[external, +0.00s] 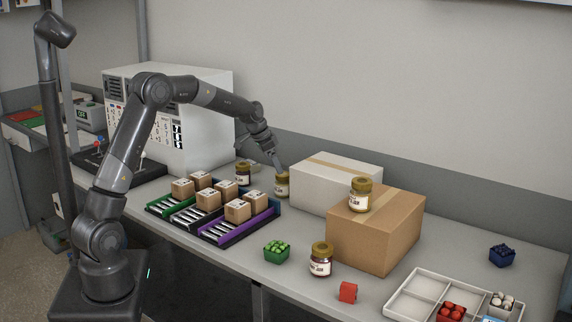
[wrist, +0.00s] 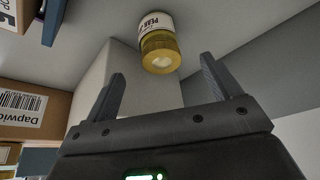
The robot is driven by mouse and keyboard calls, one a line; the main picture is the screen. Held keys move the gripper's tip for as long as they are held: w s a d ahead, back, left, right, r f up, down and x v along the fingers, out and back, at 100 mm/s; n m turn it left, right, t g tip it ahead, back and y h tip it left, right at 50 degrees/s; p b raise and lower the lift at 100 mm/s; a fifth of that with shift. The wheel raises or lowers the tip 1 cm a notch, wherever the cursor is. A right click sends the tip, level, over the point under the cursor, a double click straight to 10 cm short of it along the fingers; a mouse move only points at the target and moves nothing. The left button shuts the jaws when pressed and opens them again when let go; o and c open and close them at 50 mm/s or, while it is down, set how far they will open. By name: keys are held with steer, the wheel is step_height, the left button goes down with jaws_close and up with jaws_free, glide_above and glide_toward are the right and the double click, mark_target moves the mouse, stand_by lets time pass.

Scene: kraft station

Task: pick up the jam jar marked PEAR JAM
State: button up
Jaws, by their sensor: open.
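The jam jar (wrist: 158,42) shows in the wrist view with a yellowish lid and a white label on which PEAR can be read. It appears to be the jar (external: 282,186) beside the white box in the external view, standing on the table. My gripper (external: 279,166) is just above and beside that jar. In the wrist view my gripper (wrist: 163,72) is open, with its two fingers apart and the jar in front of the gap between them. The fingers do not hold the jar.
A white box (external: 318,180) stands close on the right. A dark jar (external: 243,174) is to the left. Trays with parcels (external: 209,199) lie in front. Another jar (external: 360,195) stands on a brown box (external: 372,238), and a dark jar (external: 321,260) stands near the front edge.

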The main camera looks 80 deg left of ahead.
mark_target(285, 181)
steer(key=x, duration=0.4)
steer(key=shift+w+x, duration=0.15)
steer(key=shift+x, duration=1.15)
steer(key=shift+w+x, duration=0.15)
steer(key=shift+x, duration=1.15)
steer(key=shift+a+r, duration=0.1)
steer(key=shift+c, duration=0.4)
steer(key=c, duration=1.2)
